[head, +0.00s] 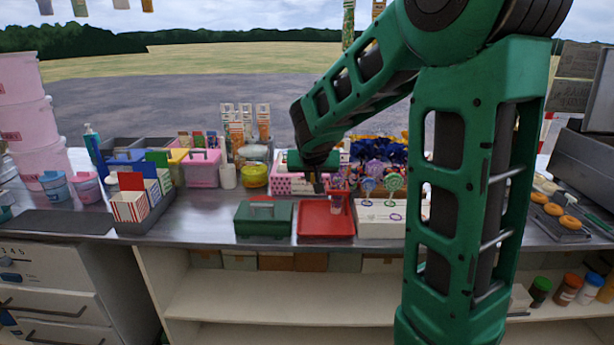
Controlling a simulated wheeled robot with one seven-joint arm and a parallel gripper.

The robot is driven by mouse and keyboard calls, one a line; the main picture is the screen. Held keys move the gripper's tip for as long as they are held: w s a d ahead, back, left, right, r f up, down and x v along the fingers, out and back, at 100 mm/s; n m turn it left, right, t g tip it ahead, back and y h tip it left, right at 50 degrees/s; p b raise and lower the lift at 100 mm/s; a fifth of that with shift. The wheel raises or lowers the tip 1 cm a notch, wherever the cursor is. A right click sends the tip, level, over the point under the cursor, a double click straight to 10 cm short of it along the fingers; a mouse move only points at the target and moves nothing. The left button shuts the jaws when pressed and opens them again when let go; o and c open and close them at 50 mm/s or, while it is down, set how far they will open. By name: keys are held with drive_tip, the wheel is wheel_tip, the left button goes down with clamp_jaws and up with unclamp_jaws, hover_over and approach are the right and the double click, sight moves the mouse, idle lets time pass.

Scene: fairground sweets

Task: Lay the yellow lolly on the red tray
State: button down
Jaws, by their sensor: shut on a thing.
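My gripper (319,188) points down just behind and above the back edge of the red tray (325,232). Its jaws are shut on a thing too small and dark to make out. The red tray lies near the counter's front edge, and most of its surface looks bare. A small red and clear cup-like thing (337,202) shows at its back right. Round swirl lollies, one of them green (392,182), stand over a white box (382,228) right of the tray. I cannot clearly pick out a yellow lolly.
A green case (264,220) stands close left of the tray. A pink dotted box (281,184) and a yellow tub (255,178) are behind. Striped boxes (130,206) stand farther left. Bare counter (200,212) lies left of the green case.

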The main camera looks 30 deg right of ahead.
wheel_tip(320, 180, down, 6)
drive_tip(key=shift+f, duration=0.25)
idle(0.5)
drive_tip(key=shift+d, duration=0.1)
drive_tip(key=c, duration=1.7)
unclamp_jaws()
drive_tip(key=shift+s+a+r, duration=0.5)
drive_tip(key=shift+s+r, duration=0.3)
drive_tip(key=shift+r, duration=0.8)
drive_tip(key=shift+s+a+r, duration=0.55)
drive_tip(key=shift+s+r, duration=0.3)
drive_tip(key=shift+r, duration=0.75)
drive_tip(key=shift+s+a+r, duration=0.5)
drive_tip(key=shift+s+r, duration=0.3)
drive_tip(key=shift+r, duration=0.8)
